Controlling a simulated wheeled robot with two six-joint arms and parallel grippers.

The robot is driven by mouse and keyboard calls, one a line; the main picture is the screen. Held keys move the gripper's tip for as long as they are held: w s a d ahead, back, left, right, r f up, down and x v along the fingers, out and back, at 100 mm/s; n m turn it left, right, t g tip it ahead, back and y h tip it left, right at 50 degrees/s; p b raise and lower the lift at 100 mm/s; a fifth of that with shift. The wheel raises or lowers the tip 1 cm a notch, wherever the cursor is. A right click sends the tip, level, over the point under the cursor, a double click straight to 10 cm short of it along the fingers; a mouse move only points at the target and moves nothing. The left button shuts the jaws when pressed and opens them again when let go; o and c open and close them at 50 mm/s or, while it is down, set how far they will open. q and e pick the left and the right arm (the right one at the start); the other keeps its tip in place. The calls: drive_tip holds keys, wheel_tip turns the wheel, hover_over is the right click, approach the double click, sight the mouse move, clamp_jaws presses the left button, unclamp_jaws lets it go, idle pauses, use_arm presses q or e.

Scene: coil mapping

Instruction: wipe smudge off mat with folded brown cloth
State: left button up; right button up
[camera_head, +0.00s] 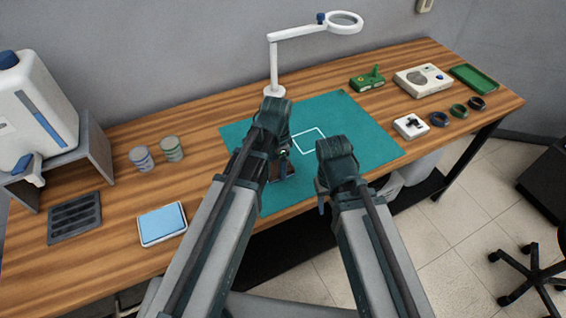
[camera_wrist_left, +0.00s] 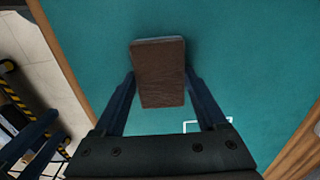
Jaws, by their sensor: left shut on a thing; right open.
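The teal mat (camera_head: 371,135) lies on the wooden bench, with a white square outline on it. My left gripper (camera_head: 280,170) is over the mat's left part, shut on the folded brown cloth (camera_wrist_left: 159,72). The left wrist view shows the cloth between the two fingers, over the teal surface. In the head view the cloth is mostly hidden by my arm. I cannot tell whether it touches the mat. My right gripper (camera_head: 323,203) is open near the mat's front edge, its fingers mostly hidden. No smudge can be made out; my arms cover part of the mat.
A white magnifier lamp (camera_head: 273,65) stands behind the mat. A blue pad in a tray (camera_head: 162,224) and two striped coils (camera_head: 157,154) lie left. A small white box (camera_head: 410,127), dark rings (camera_head: 458,111), a meter (camera_head: 422,80) and a green tray (camera_head: 474,79) lie right.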

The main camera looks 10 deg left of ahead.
use_arm(q)
drive_tip(key=shift+s+a+f, duration=0.1)
drive_tip(key=shift+s+a, duration=0.1)
drive_tip(key=shift+a, duration=0.05)
drive_tip(key=shift+s+a, duration=0.45)
drive_tip(key=shift+a, duration=0.25)
drive_tip(key=shift+s+a, duration=0.45)
drive_tip(key=shift+a, duration=0.25)
drive_tip(key=shift+r, duration=0.2)
wheel_tip(320, 180, up, 6)
drive_tip(key=p, duration=0.6)
drive_tip(key=shift+w, duration=0.1)
wheel_tip(320, 180, up, 3)
drive_tip(key=p, duration=0.3)
drive_tip(key=shift+f, duration=0.1)
